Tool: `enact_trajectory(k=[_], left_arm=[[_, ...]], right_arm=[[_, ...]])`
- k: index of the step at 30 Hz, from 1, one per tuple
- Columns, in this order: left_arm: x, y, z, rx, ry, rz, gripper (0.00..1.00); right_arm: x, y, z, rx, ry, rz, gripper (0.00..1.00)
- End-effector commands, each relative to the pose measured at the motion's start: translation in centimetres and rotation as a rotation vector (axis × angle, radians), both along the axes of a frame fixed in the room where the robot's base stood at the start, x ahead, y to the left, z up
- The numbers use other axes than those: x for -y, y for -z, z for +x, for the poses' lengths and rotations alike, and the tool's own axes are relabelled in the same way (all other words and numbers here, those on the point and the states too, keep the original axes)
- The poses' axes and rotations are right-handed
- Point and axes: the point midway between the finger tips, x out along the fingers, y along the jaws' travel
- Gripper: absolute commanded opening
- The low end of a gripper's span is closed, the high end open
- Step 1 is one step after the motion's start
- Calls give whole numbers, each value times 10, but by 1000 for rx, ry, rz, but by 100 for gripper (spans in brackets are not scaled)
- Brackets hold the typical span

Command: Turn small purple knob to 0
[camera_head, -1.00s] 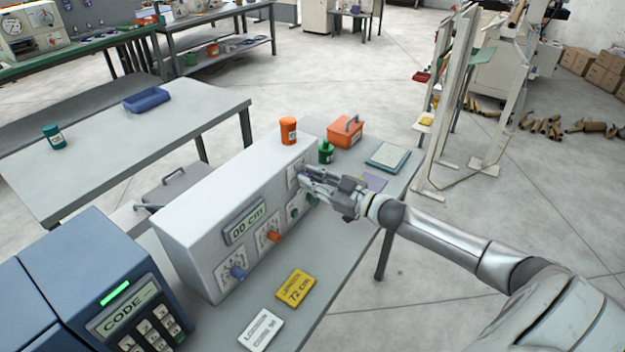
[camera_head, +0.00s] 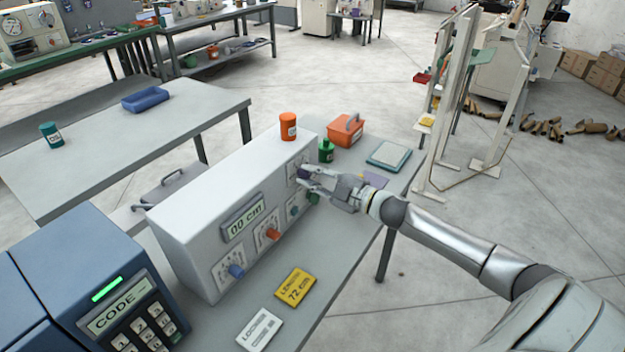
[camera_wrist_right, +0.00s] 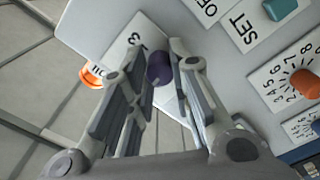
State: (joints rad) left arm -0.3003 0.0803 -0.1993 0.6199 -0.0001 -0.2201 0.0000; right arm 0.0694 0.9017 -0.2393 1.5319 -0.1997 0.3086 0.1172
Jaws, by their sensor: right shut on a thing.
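The small purple knob (camera_head: 303,173) is on the front face of the white control box, at its far right end. It also shows in the right wrist view (camera_wrist_right: 158,68), between the two fingers and in front of a white dial plate (camera_wrist_right: 130,50) with a visible "3". Most of the dial's marks are hidden, so I cannot read the knob's setting. My right gripper (camera_head: 307,180) is shut on the purple knob, reaching it from the right. My left gripper is not in view.
The control box (camera_head: 190,200) also has a blue knob (camera_head: 237,271), an orange knob (camera_head: 273,234) and a display (camera_head: 243,224) reading "00 cm".

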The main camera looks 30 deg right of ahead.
Motion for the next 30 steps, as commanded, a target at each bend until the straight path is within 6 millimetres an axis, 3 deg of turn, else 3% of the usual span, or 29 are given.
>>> enact_trajectory(k=[30], left_arm=[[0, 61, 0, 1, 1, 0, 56]], right_arm=[[-1, 5, -1, 367, -3, -891, 0]])
